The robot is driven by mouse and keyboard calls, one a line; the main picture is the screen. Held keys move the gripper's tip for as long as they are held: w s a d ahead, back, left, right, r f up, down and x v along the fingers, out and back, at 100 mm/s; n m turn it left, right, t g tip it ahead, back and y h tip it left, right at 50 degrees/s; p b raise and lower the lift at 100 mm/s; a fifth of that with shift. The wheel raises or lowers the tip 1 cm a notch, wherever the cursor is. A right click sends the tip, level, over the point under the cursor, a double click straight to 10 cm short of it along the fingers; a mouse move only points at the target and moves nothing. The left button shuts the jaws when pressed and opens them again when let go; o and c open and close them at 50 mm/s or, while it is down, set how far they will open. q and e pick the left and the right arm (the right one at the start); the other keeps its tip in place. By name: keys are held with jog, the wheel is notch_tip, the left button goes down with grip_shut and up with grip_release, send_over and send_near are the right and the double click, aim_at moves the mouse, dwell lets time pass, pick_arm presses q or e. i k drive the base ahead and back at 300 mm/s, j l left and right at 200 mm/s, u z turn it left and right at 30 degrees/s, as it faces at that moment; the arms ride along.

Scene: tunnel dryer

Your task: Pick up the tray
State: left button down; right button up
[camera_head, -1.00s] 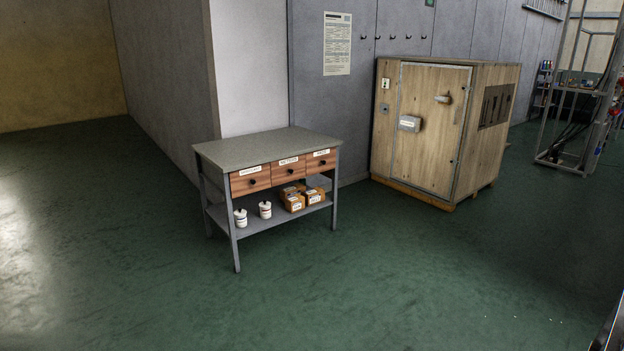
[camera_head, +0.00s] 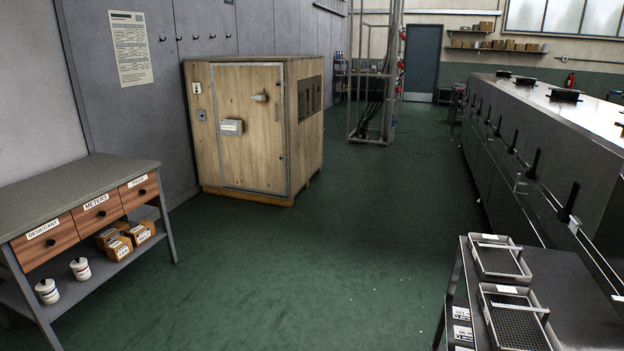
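Two metal mesh trays sit on a dark steel table (camera_head: 572,300) at the lower right. The far tray (camera_head: 499,259) lies near the table's back left corner. The near tray (camera_head: 517,318) lies in front of it and is partly cut off by the bottom edge of the view. Each has a raised rim, a bar-like handle and a small white label. I cannot tell which one the task means. Neither of my grippers is in view.
A grey workbench (camera_head: 75,190) with labelled drawers stands at left. A wooden cabinet (camera_head: 253,128) stands against the wall. A long metal machine (camera_head: 550,140) runs along the right side. The green floor (camera_head: 330,260) between them is clear.

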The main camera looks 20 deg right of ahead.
aim_at(516, 321)
jog(key=i+z, duration=0.2)
jog(key=z, duration=0.2)
jog(key=i+j+z, duration=0.1)
jog(key=z, duration=0.35)
jog(key=i+j+z, duration=0.15)
jog(key=z, duration=0.25)
jog(key=i, duration=0.1)
